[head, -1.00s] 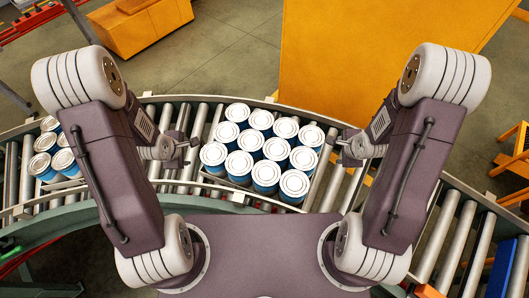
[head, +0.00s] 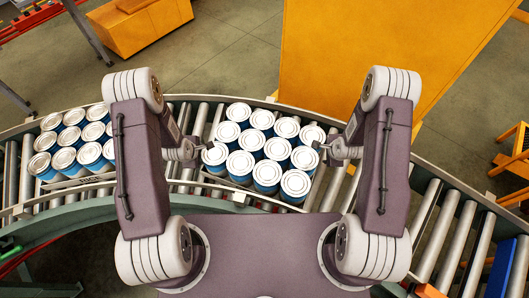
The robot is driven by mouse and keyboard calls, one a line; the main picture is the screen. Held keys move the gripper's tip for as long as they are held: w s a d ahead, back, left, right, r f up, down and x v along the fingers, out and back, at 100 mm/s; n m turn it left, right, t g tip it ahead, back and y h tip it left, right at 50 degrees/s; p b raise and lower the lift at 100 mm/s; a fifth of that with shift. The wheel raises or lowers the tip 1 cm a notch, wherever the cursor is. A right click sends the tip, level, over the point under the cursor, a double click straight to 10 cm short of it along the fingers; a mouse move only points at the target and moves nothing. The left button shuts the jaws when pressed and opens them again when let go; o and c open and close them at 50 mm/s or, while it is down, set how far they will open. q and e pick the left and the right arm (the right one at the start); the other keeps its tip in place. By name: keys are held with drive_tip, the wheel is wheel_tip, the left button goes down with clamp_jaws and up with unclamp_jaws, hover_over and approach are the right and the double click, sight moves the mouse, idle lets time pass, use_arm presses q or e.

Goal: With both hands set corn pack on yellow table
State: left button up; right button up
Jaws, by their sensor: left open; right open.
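A pack of blue cans with silver lids (head: 262,145), which I take for the corn pack, sits on the roller conveyor in the middle of the head view. My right gripper (head: 321,147) is open at the pack's right side, also very close or touching. I cannot tell contact exactly. The yellow table (head: 380,50) is a large flat yellow surface beyond the conveyor at the upper right.
A second pack of similar cans (head: 70,140) sits on the conveyor at the left, partly behind my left arm. The curved roller conveyor (head: 420,215) runs across the view with raised side rails. An orange cabinet (head: 140,28) stands at the upper left. Bare floor (head: 225,55) lies between.

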use_arm(q)
drive_tip(key=shift+d, duration=0.1)
drive_tip(key=shift+d, duration=0.3)
use_arm(e)
drive_tip(key=shift+a, duration=0.25)
use_arm(q)
drive_tip(key=shift+d, duration=0.1)
use_arm(e)
drive_tip(key=shift+a, duration=0.25)
use_arm(q)
drive_tip(key=shift+w+d+r, duration=0.1)
drive_tip(key=shift+w+r, duration=0.1)
drive_tip(key=shift+w, duration=0.05)
use_arm(e)
drive_tip(key=shift+w+r, duration=0.2)
use_arm(q)
wheel_tip(320, 180, up, 11)
drive_tip(key=p, duration=1.1)
use_arm(e)
wheel_tip(320, 180, up, 11)
drive_tip(key=shift+s+f, duration=0.15)
drive_tip(key=shift+f, duration=0.05)
use_arm(q)
drive_tip(key=shift+f, duration=0.2)
